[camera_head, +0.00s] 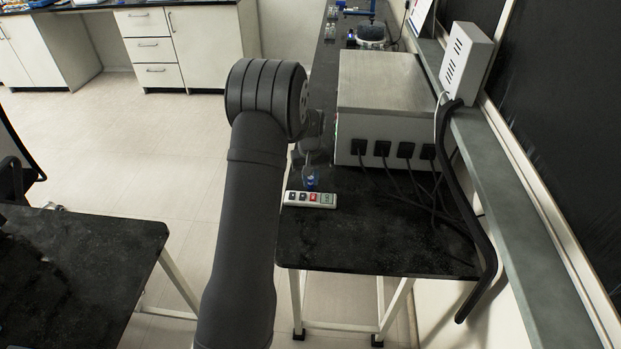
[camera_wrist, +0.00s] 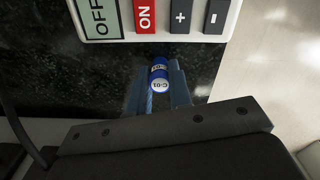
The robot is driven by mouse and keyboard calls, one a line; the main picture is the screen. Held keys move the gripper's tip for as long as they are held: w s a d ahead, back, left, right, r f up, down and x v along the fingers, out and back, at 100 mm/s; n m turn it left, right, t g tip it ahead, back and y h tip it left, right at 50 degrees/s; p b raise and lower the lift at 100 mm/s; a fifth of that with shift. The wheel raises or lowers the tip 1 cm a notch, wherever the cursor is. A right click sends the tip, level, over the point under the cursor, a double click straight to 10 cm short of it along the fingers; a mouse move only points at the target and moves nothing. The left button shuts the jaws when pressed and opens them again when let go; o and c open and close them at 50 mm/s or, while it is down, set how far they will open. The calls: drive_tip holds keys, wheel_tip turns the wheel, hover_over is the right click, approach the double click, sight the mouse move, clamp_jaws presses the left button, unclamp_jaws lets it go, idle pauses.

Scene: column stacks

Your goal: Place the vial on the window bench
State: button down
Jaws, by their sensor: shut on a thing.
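The vial is small and blue with a pale printed end. In the wrist view the vial (camera_wrist: 159,76) sits between the two bluish fingers of my gripper (camera_wrist: 160,92), which is shut on it. In the head view the vial (camera_head: 311,184) shows as a small blue spot below my gripper (camera_head: 310,170), close over the black bench (camera_head: 370,245). I cannot tell whether the vial touches the bench top. No label marks which surface is the window bench.
A large metal box (camera_head: 388,85) with black plugs and cables (camera_head: 410,175) stands behind. Bench front is clear. Another black table (camera_head: 75,270) is at left.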

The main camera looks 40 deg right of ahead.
sight(311, 178)
drive_tip(key=shift+f, duration=0.1)
drive_tip(key=c, duration=1.3)
unclamp_jaws()
wheel_tip(311, 178, up, 12)
drive_tip(key=shift+r, duration=0.15)
